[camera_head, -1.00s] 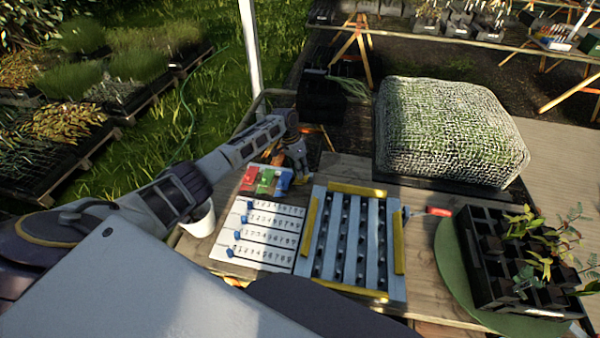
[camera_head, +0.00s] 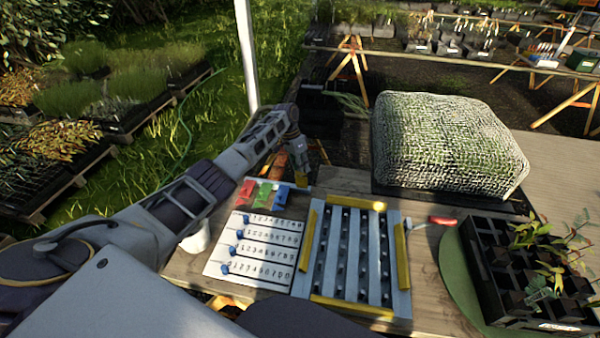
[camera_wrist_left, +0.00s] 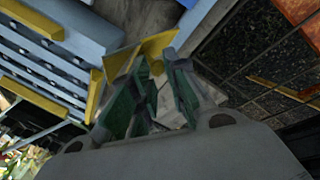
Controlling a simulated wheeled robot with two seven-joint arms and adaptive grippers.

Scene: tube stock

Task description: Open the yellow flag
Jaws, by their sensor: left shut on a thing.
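The yellow flag (camera_head: 302,180) is a small yellow piece at the far end of a row with a red flag (camera_head: 247,188), a green flag (camera_head: 265,193) and a blue flag (camera_head: 281,196). My left gripper (camera_head: 300,172) comes down on it from above and is shut on it. In the left wrist view the yellow flag (camera_wrist_left: 152,48) shows at the tips of the gripper's green-padded fingers (camera_wrist_left: 155,72). The fingers hide part of the flag, so its exact angle is unclear. My right gripper is not in view.
A white number board with blue sliders (camera_head: 255,245) lies in front of the flags. A slatted grey rack with yellow edges (camera_head: 350,255) is beside it. A red-handled tool (camera_head: 442,221), a black plant tray (camera_head: 490,285) and a netted mound (camera_head: 445,140) are to the right.

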